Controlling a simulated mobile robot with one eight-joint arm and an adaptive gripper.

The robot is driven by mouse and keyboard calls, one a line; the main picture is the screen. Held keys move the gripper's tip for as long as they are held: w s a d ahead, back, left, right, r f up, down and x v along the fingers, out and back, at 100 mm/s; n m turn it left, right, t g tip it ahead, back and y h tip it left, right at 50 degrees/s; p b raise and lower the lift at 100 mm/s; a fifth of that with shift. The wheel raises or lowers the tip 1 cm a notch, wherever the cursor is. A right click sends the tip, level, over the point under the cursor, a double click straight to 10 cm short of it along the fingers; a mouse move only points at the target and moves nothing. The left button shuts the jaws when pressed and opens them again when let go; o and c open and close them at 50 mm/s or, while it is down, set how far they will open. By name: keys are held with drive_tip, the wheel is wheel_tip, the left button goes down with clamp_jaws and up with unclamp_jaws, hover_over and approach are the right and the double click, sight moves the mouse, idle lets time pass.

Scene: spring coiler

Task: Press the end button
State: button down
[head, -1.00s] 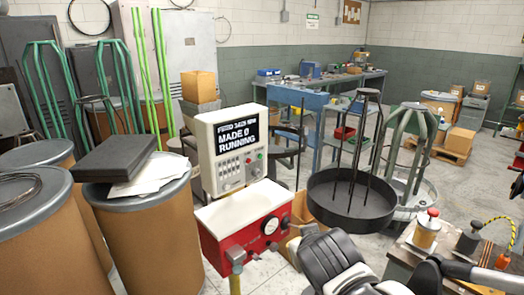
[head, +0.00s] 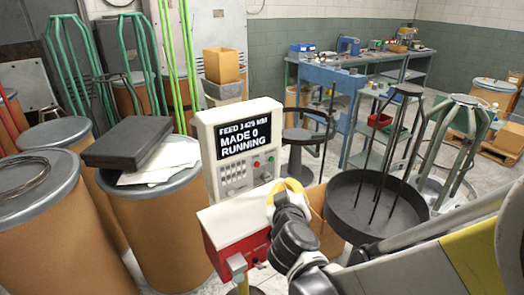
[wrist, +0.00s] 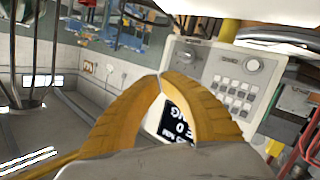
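The white control box (head: 238,148) stands left of centre in the head view. Its dark screen (head: 248,138) reads a feed length in mm, "MADE 0" and "RUNNING". A red button (head: 257,163) and a green button (head: 270,160) sit below the screen at right, with a dark knob beneath. No label marking the end button is readable. My gripper (head: 287,186) has yellow fingers and is in front of the box's lower right. In the wrist view its fingertips (wrist: 163,76) meet, with nothing held. The tilted box face (wrist: 226,78) shows behind them, partly hidden.
A red machine housing with a white top (head: 232,222) lies below the box. A round black pan with upright rods (head: 350,215) stands right of my gripper. Brown drums (head: 165,235) crowd the left side. A blue workbench (head: 345,82) stands at the back.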

sight(265, 163)
drive_tip(key=shift+w, duration=0.15)
drive_tip(key=shift+w+a, duration=0.8)
drive_tip(key=shift+w, duration=0.4)
drive_tip(key=shift+w+a, duration=0.8)
drive_tip(key=shift+w, duration=0.4)
drive_tip(key=shift+w+a, duration=0.8)
drive_tip(key=shift+w, duration=0.4)
drive_tip(key=shift+w+a, duration=0.25)
drive_tip(key=shift+w, duration=0.1)
drive_tip(key=shift+w+a+b, duration=0.2)
drive_tip(key=shift+w+b, duration=0.1)
drive_tip(key=shift+s+d, duration=0.45)
drive_tip(key=shift+s, duration=0.2)
drive_tip(key=shift+s+d, duration=0.7)
drive_tip(key=shift+s, duration=0.35)
drive_tip(key=shift+s+d, duration=0.7)
drive_tip(key=shift+s, duration=0.35)
